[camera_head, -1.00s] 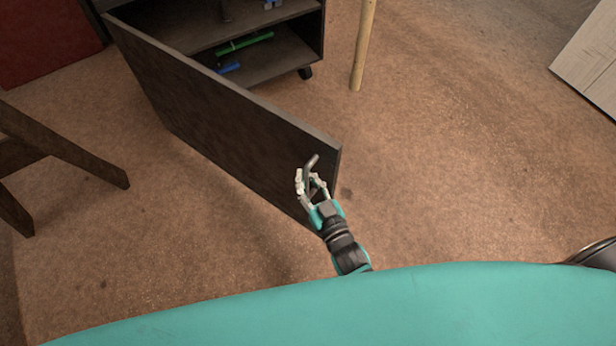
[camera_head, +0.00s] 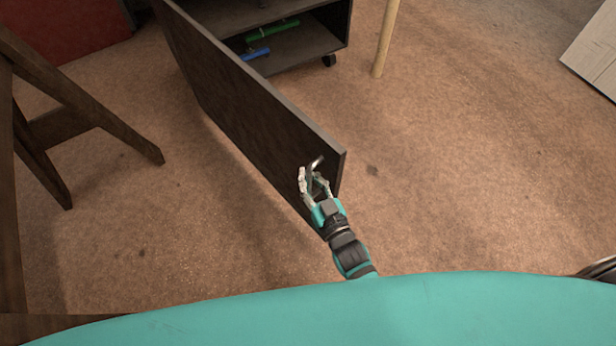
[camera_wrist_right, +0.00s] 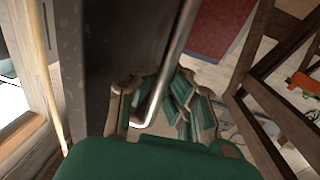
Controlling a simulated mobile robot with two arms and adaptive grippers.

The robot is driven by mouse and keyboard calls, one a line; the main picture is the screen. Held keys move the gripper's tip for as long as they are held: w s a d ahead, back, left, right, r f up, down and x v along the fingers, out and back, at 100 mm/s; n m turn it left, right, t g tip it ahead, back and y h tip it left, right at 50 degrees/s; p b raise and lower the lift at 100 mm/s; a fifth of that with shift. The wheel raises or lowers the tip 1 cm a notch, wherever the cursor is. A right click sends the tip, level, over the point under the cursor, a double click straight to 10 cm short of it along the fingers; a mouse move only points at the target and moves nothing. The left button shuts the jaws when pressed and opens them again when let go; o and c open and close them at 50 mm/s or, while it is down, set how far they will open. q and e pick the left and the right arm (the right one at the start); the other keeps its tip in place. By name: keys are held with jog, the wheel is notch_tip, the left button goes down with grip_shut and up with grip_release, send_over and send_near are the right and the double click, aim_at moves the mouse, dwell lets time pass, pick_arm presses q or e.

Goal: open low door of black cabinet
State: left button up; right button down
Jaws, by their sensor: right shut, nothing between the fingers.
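The black cabinet (camera_head: 345,22) stands at the top of the head view, its top cut off by the frame. Its low door (camera_head: 250,115) is swung well out toward me, with the interior exposed. The metal bar handle (camera_head: 316,163) is near the door's free edge; it also crosses the right wrist view (camera_wrist_right: 178,55) beside the dark door face (camera_wrist_right: 110,55). My left gripper is out of view.
Green (camera_head: 272,30) and blue (camera_head: 256,54) items lie inside the cabinet. A dark wooden trestle (camera_head: 85,95) stands left of the door. A wooden pole (camera_head: 384,40) is right of the cabinet, and a pale panel (camera_head: 594,50) is at top right. Floor right of the door is clear.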

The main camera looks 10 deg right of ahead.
jog(key=shift+s+d+f, duration=0.2)
jog(key=shift+f, duration=0.15)
jog(key=c, duration=1.5)
grip_release()
jog(key=shift+s+d+r, duration=0.15)
jog(key=shift+r, duration=0.1)
jog(key=shift+o, duration=0.8)
jog(key=shift+a, duration=0.2)
jog(key=v, duration=1.1)
jog(key=shift+s, duration=0.35)
jog(key=shift+d, duration=0.15)
